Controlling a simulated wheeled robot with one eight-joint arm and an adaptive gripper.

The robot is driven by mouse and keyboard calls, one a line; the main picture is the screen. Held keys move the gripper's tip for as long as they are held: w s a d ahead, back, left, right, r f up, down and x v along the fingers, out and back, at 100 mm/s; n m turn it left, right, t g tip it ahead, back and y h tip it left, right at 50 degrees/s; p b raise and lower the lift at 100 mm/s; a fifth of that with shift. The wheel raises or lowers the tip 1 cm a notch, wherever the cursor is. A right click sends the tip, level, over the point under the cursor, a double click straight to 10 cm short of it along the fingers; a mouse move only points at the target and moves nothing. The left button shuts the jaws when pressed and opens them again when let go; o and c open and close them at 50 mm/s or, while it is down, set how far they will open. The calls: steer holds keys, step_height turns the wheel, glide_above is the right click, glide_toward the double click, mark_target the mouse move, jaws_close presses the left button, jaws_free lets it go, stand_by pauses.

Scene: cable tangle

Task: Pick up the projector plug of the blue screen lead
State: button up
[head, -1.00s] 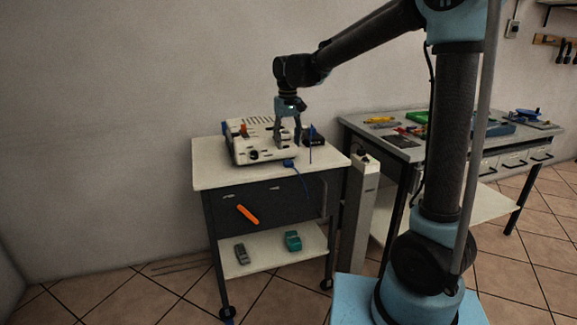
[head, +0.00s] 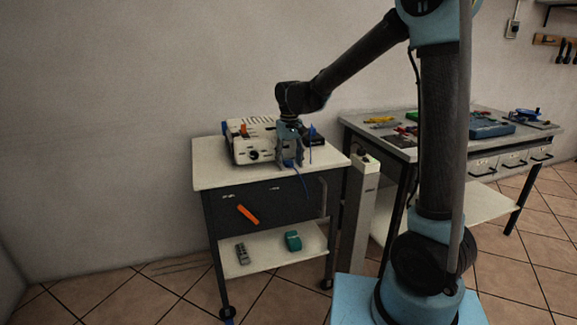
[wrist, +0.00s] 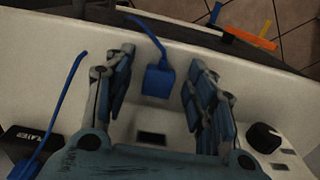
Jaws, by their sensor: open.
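The blue plug (wrist: 158,80) lies on the pale cart top (wrist: 180,38) in front of the white projector, its blue lead running over the front edge. In the head view the lead (head: 299,184) hangs down the cart front, and the plug is hidden behind my fingers. My gripper (head: 290,163) is low over the cart top at the projector's front. In the wrist view my gripper (wrist: 160,62) is open, with the plug between its two fingers and a visible gap on each side. I cannot tell the exact height gap.
The projector (head: 243,148) stands close behind my gripper. A black box (head: 315,135) is beside it, with another blue cable (wrist: 50,123) rising near it. An orange handle (head: 247,214) is on the cart front. A workbench (head: 362,126) with tools stands to the right.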

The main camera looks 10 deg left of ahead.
steer(key=shift+c, duration=0.6)
steer(key=c, duration=0.9)
steer(key=shift+s+r, duration=0.1)
steer(key=shift+s+d+r, duration=0.1)
steer(key=shift+s+r, duration=0.05)
steer(key=shift+r, duration=0.05)
steer(key=s+d+r, duration=0.7)
steer(key=s, duration=0.4)
steer(key=shift+s+r, duration=0.2)
